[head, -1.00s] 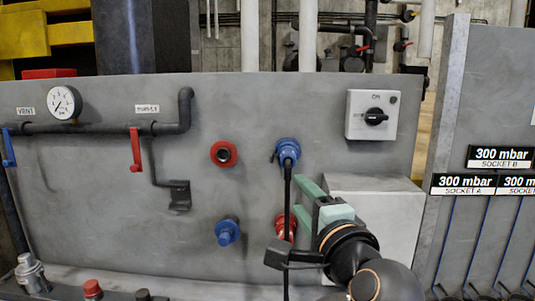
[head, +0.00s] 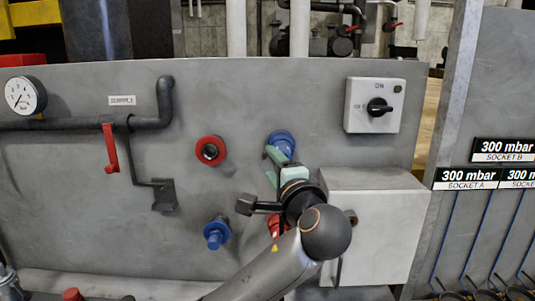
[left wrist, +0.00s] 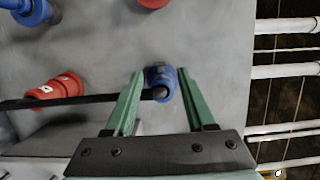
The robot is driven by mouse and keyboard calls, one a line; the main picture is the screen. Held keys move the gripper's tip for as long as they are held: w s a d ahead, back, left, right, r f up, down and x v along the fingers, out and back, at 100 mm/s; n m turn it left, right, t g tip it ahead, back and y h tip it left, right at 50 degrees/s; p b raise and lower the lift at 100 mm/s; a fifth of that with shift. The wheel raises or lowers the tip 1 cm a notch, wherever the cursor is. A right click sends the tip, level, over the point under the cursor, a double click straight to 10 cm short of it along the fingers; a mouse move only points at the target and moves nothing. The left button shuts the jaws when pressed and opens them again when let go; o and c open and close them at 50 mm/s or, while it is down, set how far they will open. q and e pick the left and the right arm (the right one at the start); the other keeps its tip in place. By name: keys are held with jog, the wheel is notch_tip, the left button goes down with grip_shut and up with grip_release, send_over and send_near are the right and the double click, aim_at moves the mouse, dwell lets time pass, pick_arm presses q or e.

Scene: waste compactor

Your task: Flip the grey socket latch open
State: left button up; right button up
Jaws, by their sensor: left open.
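The blue socket (head: 281,140) on the grey panel has a black cable plugged in. In the left wrist view the blue socket (left wrist: 157,76) sits at the fingertips, between them, and the cable (left wrist: 85,100) runs left from it. My left gripper (head: 271,163) has green fingers and is open, pointing at the socket from just in front and below. In the left wrist view its fingers (left wrist: 160,80) stand apart on either side of the socket; I cannot tell whether they touch it. The grey latch cannot be made out. My right gripper is not in view.
A red socket (head: 210,151), a blue plug (head: 216,232) and a red plug (head: 276,226) sit nearby on the panel. A grey box (head: 385,230) juts out to the right, below a rotary switch (head: 375,105). A red lever (head: 110,148) hangs at left.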

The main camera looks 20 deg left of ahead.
pick_arm(q)
jog(key=shift+p+x, duration=0.35)
jog(key=shift+x, duration=1.65)
jog(key=shift+c, duration=0.3)
grip_shut()
